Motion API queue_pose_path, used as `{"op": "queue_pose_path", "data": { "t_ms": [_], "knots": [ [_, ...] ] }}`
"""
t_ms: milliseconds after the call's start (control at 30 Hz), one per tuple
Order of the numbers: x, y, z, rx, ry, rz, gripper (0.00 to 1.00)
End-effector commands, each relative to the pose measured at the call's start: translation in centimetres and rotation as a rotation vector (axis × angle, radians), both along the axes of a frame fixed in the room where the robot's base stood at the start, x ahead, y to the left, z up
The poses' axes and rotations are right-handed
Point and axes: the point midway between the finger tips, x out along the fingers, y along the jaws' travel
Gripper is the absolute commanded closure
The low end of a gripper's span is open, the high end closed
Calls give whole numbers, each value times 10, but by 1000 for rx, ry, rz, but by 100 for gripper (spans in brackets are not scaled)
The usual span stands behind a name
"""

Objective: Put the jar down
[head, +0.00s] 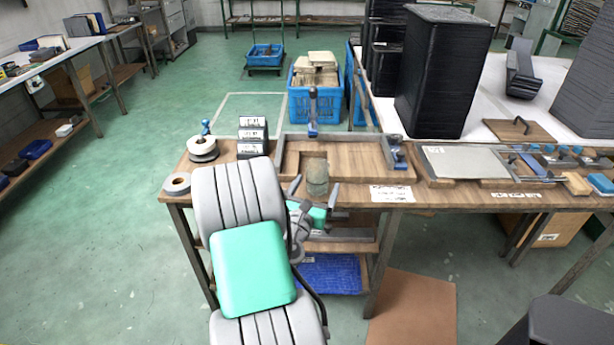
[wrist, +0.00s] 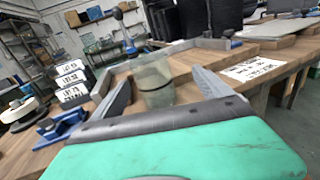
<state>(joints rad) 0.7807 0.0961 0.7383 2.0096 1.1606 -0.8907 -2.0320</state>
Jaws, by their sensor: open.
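The jar (head: 316,172) is a greenish, see-through cylinder with a darker band near its lower part. It stands upright on the wooden workbench (head: 348,196), near the front edge, by the grey-edged wooden tray panel (head: 356,157). It also shows in the wrist view (wrist: 153,78). My gripper (head: 313,190) is open, its two grey fingers spread on either side of the jar. In the wrist view the fingers of my gripper (wrist: 165,92) show gaps to the jar on both sides. The jar's base is partly hidden in the head view.
Black labelled boxes (head: 253,135) and tape rolls (head: 202,148) lie left on the bench. A blue-handled clamp (head: 313,108) rises behind the jar. A white label sheet (head: 392,193) lies to the right, beside a grey panel (head: 465,162). Some bare wood is free around the jar.

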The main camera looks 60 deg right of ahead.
Motion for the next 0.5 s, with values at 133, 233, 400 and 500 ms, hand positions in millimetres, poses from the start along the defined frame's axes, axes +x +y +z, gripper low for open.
{"op": "queue_pose_path", "data": {
  "t_ms": [133,233,400,500],
  "knots": [
    [10,-10,3,-22,45,23,11],
    [18,-21,3,-22,41,33,11],
    [28,-48,6,-22,38,37,11],
    [31,-62,4,-20,39,36,11]
  ]
}}
